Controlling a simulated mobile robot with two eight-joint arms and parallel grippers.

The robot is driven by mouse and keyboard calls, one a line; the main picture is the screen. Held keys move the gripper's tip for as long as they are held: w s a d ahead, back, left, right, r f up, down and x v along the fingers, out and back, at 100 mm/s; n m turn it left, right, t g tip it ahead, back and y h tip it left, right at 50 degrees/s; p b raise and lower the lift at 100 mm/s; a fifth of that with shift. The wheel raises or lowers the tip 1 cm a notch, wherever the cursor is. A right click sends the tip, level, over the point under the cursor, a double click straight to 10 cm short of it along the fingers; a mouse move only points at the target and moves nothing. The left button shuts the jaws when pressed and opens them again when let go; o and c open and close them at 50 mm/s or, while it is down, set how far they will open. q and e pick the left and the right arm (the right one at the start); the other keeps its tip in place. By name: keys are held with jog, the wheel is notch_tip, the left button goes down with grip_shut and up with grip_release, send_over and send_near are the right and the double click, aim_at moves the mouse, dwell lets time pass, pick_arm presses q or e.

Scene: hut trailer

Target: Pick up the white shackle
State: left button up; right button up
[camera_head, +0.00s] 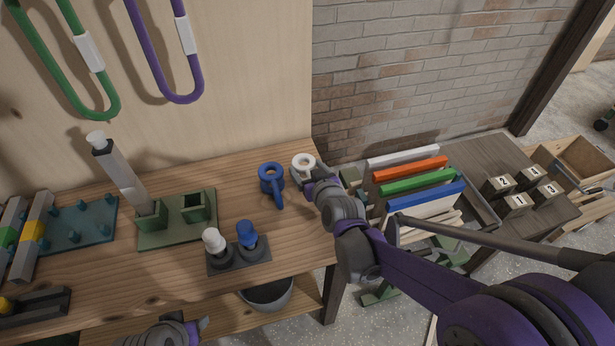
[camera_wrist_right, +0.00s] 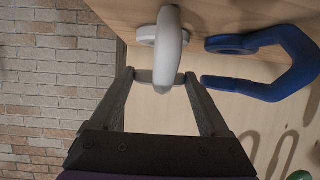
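The white shackle (camera_head: 303,162) stands at the back right of the wooden workbench, beside the blue shackle (camera_head: 271,180). In the right wrist view, the white shackle (camera_wrist_right: 168,42) shows its ring and curved hook, with the hook's end between my fingertips. My right gripper (camera_wrist_right: 160,77) is open around that hook, with its fingers spread; firm contact is not clear. In the head view, my right gripper (camera_head: 311,180) is just in front of the white shackle and partly covers it. My left gripper (camera_head: 190,332) is partly cut off at the bottom edge, its fingers unclear.
The blue shackle (camera_wrist_right: 262,55) lies close to the right fingertip in the wrist view. White and blue knobbed pieces stand on a dark plate (camera_head: 238,257). A green base (camera_head: 178,232) holds a tall grey piece. Coloured panels (camera_head: 415,170) stand to the right.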

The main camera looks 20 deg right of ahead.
grip_shut()
